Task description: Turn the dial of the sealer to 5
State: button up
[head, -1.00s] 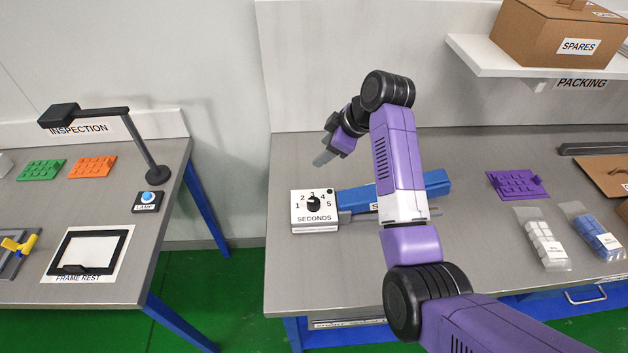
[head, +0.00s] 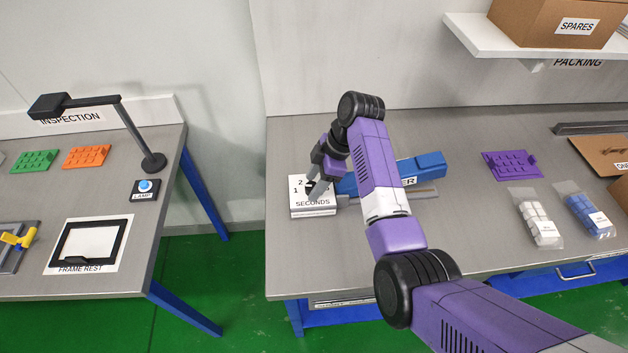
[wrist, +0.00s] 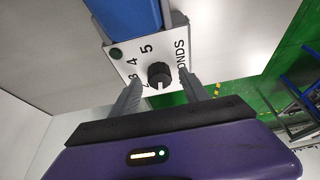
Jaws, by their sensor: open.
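The sealer's dial, a round black knob (wrist: 159,75), sits on a white panel (head: 313,209) marked SECONDS with numbers around it. In the wrist view a pale mark on the knob faces the low-number side; the exact number it points at is unclear. The blue sealer body (head: 430,165) runs right from the panel, partly behind my arm. My gripper (head: 314,187) is over the panel, open, with its two grey fingers on either side of the knob in the wrist view and gaps visible between. In the head view the fingers hide most of the knob and the higher numbers.
The bench top (head: 330,255) in front of the sealer is clear. A purple tray (head: 510,164) and bags of white blocks (head: 540,219) and blue blocks (head: 588,212) lie to the right. The inspection table with its lamp button (head: 145,187) stands left, across a gap.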

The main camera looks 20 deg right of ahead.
jog(key=shift+f, duration=0.15)
jog(key=shift+a, duration=0.1)
grip_shut()
